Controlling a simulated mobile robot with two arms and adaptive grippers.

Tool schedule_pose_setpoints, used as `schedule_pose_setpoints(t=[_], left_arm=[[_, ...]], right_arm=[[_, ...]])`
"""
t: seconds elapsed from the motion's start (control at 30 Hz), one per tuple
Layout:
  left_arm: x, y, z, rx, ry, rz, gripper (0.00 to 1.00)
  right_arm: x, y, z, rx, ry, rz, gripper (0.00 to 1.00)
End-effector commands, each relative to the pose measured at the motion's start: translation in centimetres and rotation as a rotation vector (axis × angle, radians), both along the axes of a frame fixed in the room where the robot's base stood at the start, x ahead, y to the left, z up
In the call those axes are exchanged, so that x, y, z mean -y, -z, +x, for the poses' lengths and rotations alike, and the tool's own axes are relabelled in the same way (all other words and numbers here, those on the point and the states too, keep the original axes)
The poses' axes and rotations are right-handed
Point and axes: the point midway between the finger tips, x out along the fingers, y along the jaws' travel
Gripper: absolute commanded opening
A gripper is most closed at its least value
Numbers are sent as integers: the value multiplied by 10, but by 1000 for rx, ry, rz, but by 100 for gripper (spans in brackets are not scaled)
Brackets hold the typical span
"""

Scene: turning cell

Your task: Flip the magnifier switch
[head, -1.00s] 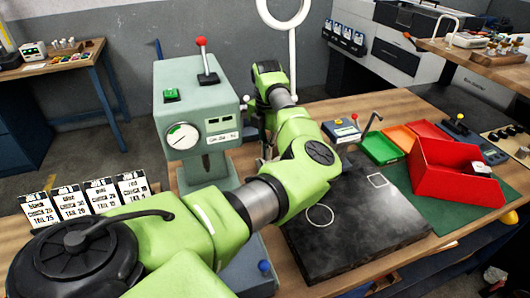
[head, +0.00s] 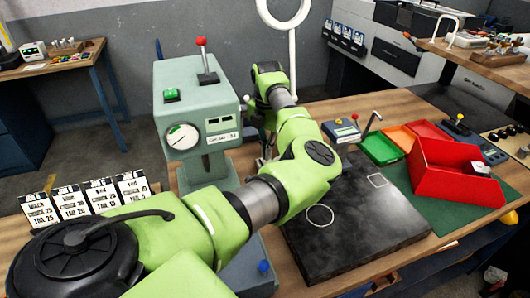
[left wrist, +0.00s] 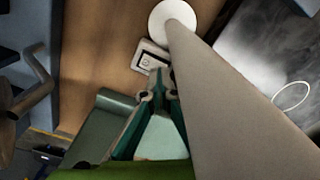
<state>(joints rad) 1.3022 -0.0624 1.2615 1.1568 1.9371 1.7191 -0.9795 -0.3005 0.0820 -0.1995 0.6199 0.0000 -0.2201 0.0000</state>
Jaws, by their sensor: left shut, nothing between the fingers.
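The magnifier, a white ring on a white post (head: 292,62), stands behind my left arm in the head view; its lower part is hidden. In the left wrist view its round white base (left wrist: 173,19) and pale post (left wrist: 232,110) show, the post large and close to the camera. A small switch box (left wrist: 151,58) with a light frame and dark face sits on the wood beside the base. My left gripper (left wrist: 160,82) is shut and empty, its tips in front of the switch box in that view. Whether they touch it I cannot tell. My right gripper is not in view.
A grey-green press (head: 198,110) with a red-knobbed lever stands left of the gripper. A dark slab (head: 350,225), a red bin (head: 455,172) and green and orange trays (head: 382,147) lie to the right. Card stands (head: 98,198) are at the left.

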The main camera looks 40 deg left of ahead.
Motion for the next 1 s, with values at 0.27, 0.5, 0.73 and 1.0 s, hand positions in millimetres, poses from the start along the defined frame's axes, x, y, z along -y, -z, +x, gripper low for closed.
schedule_pose_setpoints(t=[0.27, 0.5, 0.73, 1.0], left_arm=[[0, 2, 0, 0, 0, 0, 0], [0, 6, 0, 0, 0, 0, 0], [0, 10, 0, 0, 0, 0, 0], [0, 14, 0, 0, 0, 0, 0]], right_arm=[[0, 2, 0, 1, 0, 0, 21], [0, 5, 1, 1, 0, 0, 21], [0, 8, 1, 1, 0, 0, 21], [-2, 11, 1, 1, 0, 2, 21]])
